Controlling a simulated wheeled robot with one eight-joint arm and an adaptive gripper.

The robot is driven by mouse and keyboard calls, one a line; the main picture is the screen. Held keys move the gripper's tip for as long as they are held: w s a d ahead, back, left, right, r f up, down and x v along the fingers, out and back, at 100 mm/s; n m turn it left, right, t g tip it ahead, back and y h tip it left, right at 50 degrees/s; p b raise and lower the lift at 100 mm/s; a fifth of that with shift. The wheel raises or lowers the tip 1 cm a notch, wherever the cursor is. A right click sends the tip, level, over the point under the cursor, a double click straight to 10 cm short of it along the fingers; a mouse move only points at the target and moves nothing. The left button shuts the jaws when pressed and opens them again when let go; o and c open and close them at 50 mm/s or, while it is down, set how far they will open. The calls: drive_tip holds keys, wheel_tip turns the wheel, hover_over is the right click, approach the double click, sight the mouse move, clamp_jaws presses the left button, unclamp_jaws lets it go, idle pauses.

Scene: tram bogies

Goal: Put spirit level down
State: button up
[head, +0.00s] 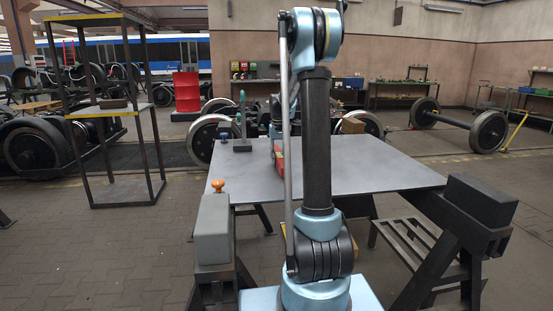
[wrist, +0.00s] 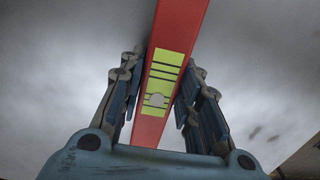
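The spirit level is a long red bar (wrist: 180,28) with a yellow label carrying dark lines and a pale round spot. In the head view a short red part of the level (head: 279,160) shows over the grey tabletop (head: 400,181), just left of my arm. My arm hides the gripper and the rest of the level there. I cannot tell whether the level touches the tabletop.
A brown box (head: 353,125) shows behind my arm at the back. A grey block with an orange knob (head: 217,187) is at the front left, and a dark block (head: 480,200) at the right. The tabletop's right half is clear.

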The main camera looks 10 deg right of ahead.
sight(279, 155)
drive_tip(key=shift+o, duration=1.3)
wheel_tip(279, 155, up, 13)
drive_tip(key=s, duration=1.3)
drive_tip(key=s+f, duration=0.6)
drive_tip(key=s, duration=0.4)
drive_tip(key=s+f+t, duration=0.1)
drive_tip(key=s+f, duration=0.6)
drive_tip(key=s, duration=0.3)
drive_tip(key=s+a+f+t, duration=0.1)
drive_tip(key=s+f, duration=0.5)
drive_tip(key=s, duration=0.5)
drive_tip(key=shift+f, duration=0.4)
